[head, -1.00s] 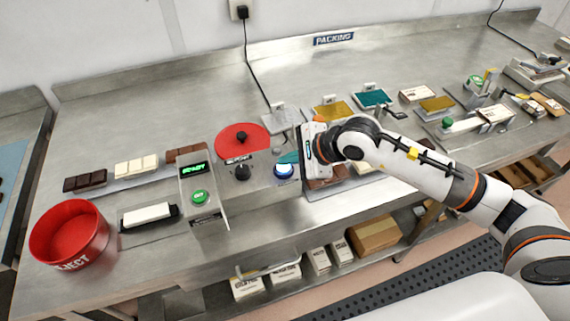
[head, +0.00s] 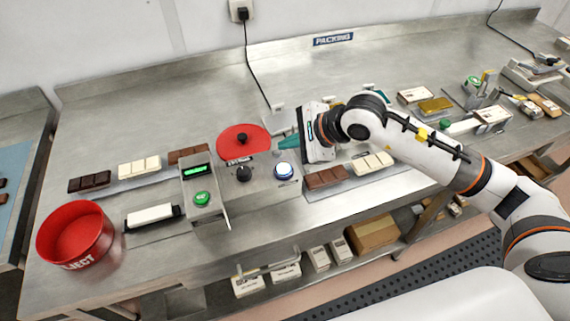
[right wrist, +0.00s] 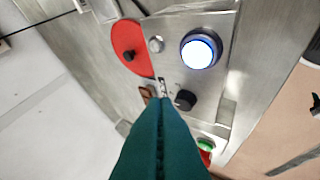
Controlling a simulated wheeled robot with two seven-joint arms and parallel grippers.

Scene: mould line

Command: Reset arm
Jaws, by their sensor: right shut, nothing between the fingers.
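My right gripper (head: 290,143) reaches in from the right over the steel bench, its teal fingers shut and empty. In the head view its fingertips are beside the red round plate (head: 240,138) and above the control box with a black knob (head: 243,173) and a lit blue-white button (head: 284,170). In the right wrist view the shut teal fingers (right wrist: 160,130) point at the box, with the black knob (right wrist: 185,100) and the lit button (right wrist: 200,48) just beyond them. I see no contact. My left gripper is not in view.
A green-button unit (head: 201,198) with a lit display stands left of the box. A red reject bin (head: 75,234) is at front left. Chocolate bars (head: 326,177) lie below the right gripper. Cartons (head: 373,234) sit on the lower shelf.

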